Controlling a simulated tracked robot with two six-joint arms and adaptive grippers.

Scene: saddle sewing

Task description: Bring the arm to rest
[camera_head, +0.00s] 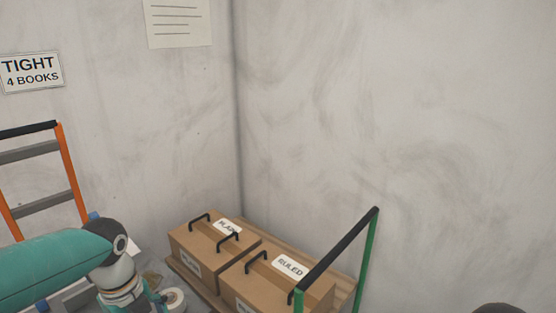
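My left arm comes in from the left as a teal link. Its dark joint and pale wrist bend down to the bottom edge, and the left gripper's fingers do not show. My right gripper does not show either. A small dark rounded shape sits at the bottom right edge, too cut off to identify.
Two brown boxes with black handles, PLAIN (190,244) and RULED (263,288), sit on a wooden surface (344,285). A green post frame (365,262) stands at right, an orange frame (70,172) at left. A pale roll (176,296) lies beside my wrist.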

